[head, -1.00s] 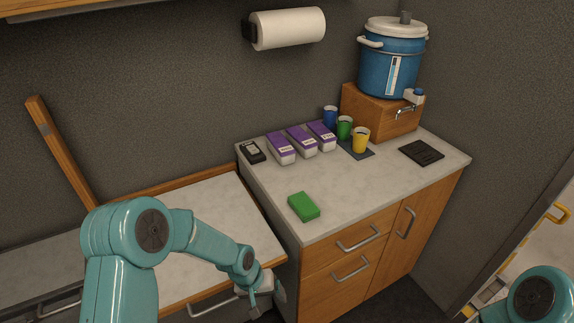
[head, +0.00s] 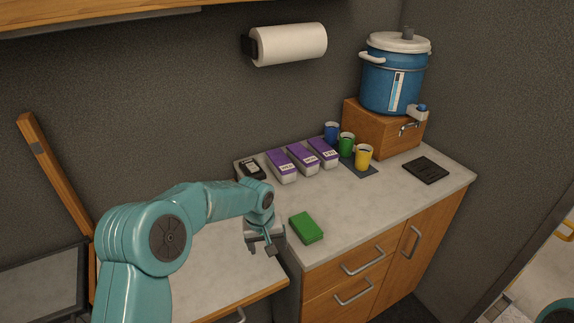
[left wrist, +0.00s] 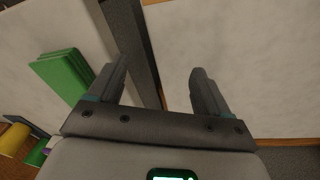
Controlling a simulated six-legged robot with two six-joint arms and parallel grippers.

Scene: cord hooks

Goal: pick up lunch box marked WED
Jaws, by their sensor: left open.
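Three boxes with purple lids and white, labelled ends stand side by side at the back of the counter: the left box (head: 281,167), the middle box (head: 303,159) and the right box (head: 323,153). Their labels are too small to read, so I cannot tell which says WED. My left gripper (head: 267,249) is open and empty, near the counter's front left edge and well in front of the boxes. In the left wrist view its two fingers (left wrist: 155,85) are spread with nothing between them.
A green block (head: 306,228) lies right of my left gripper; it also shows in the left wrist view (left wrist: 62,75). A black device (head: 252,169) is left of the boxes. Blue, green and yellow cups (head: 364,157) stand to their right. The counter (head: 350,205) is clear in the middle.

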